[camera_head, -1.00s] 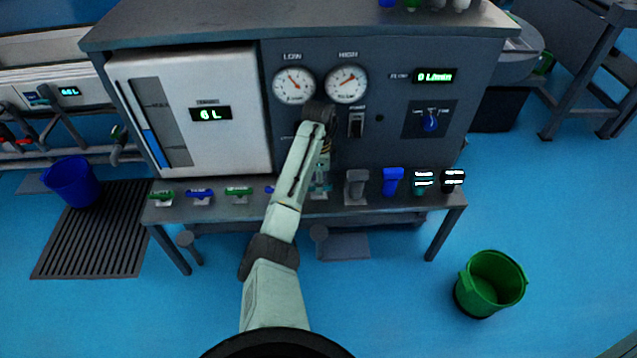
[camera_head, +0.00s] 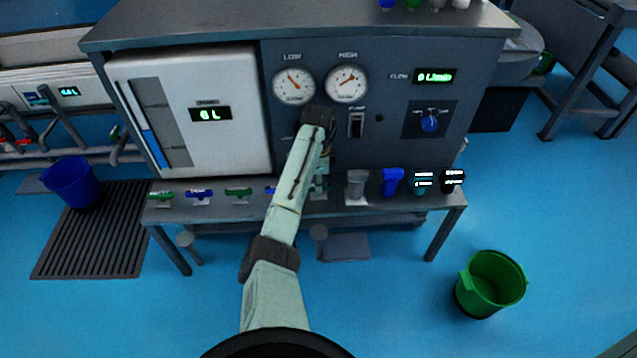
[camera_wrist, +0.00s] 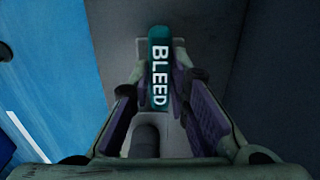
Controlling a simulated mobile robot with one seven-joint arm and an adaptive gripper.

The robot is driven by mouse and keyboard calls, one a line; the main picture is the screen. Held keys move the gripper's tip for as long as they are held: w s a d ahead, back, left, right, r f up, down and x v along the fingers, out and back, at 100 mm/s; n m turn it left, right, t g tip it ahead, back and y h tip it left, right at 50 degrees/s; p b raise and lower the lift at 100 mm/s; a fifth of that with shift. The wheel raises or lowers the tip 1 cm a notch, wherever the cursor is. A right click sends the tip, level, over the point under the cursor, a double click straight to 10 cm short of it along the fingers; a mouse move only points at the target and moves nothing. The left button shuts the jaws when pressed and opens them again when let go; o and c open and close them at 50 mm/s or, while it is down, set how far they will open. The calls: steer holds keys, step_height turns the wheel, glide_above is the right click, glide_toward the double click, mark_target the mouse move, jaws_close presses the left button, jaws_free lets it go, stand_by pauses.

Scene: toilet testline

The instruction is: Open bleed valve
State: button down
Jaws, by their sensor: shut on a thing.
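The bleed valve handle (camera_wrist: 159,62) is a teal bar marked BLEED in white letters. In the wrist view it runs lengthwise up the middle of the picture, over a grey valve body. My gripper (camera_wrist: 158,92) is shut on the handle, one finger on each side of its lower part. In the head view my gripper (camera_head: 319,185) is at the front ledge of the panel, largely hidden by my arm, and the handle cannot be made out clearly there.
Right of my gripper on the ledge stand a grey fitting (camera_head: 356,186), a blue fitting (camera_head: 392,181) and dark labelled ones. Left are green and blue valve handles (camera_head: 199,194). Gauges (camera_head: 346,84) and a pump switch (camera_head: 356,124) are on the panel behind. A green bucket (camera_head: 491,283) stands on the floor.

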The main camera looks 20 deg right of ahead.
steer(key=shift+r+n+p, duration=0.15)
steer(key=shift+n+p, duration=0.15)
steer(key=shift+p, duration=0.2)
steer(key=shift+s+r+n+p, duration=0.1)
steer(key=shift+n+p, duration=0.9)
steer(key=shift+p, duration=0.1)
steer(key=n+p, duration=0.4)
steer(key=n, duration=0.2)
steer(key=n+p, duration=0.2)
steer(key=n, duration=0.2)
steer(key=shift+n+p, duration=0.3)
steer(key=shift+n, duration=0.1)
steer(key=shift+f+n+p, duration=0.2)
steer(key=shift+n+p, duration=0.4)
steer(key=shift+n, duration=1.6)
steer(key=c, duration=1.5)
jaws_free()
